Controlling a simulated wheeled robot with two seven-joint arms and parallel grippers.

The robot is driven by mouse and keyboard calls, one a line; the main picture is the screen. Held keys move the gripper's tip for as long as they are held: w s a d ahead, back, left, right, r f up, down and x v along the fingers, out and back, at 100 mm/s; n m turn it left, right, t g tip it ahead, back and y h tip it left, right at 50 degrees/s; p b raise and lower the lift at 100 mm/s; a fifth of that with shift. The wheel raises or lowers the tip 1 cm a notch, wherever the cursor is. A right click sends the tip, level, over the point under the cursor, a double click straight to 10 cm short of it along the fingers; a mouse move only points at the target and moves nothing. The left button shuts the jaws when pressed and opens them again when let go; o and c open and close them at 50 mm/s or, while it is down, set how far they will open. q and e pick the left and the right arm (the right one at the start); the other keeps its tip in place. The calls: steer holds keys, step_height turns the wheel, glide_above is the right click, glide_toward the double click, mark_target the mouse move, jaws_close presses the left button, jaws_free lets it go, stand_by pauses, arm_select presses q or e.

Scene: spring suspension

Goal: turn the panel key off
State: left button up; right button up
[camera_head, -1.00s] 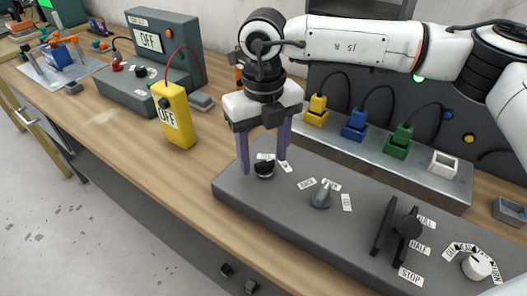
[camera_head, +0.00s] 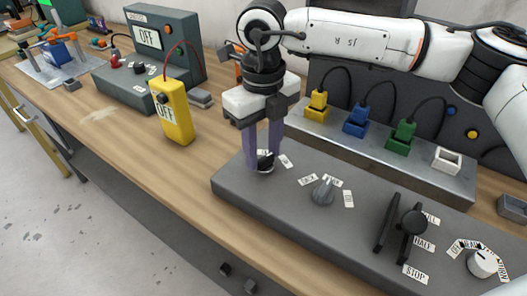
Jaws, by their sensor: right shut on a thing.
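The panel key (camera_head: 266,160) is a small black round knob with a light mark on top, at the left end of the grey control panel (camera_head: 232,186). My right gripper (camera_head: 262,157) reaches down on it from above. Its two purple fingers are close together, shut on the knob, and hide part of it. A small white label (camera_head: 285,161) lies just right of the knob, too small to read. Another label there is mostly hidden by the fingers. My left gripper is not in view.
Right of the key are a grey pointer knob (camera_head: 323,191), a black lever (camera_head: 411,224) and a white dial (camera_head: 482,264). Yellow, blue and green plugs (camera_head: 403,137) stand behind. A yellow box reading OFF (camera_head: 175,115) stands to the left, with clear wooden bench between.

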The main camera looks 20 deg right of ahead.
steer(key=shift+f+n+b, duration=0.1)
steer(key=shift+n+b, duration=0.35)
steer(key=shift+n, duration=0.55)
steer(key=n+b, duration=0.1)
steer(key=n, duration=0.1)
steer(key=shift+a+n, duration=0.1)
steer(key=shift+n, duration=0.2)
steer(key=shift+n+b, duration=0.35)
steer(key=shift+n, duration=0.45)
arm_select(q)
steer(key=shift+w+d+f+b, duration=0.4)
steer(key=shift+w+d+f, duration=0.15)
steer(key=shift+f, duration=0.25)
arm_select(e)
steer(key=shift+s+n, duration=0.1)
steer(key=shift+n, duration=1.4)
steer(key=shift+a+r, duration=0.1)
steer(key=shift+r, duration=0.1)
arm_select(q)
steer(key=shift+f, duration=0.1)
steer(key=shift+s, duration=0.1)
arm_select(e)
steer(key=o, duration=1)
steer(key=shift+o, duration=0.2)
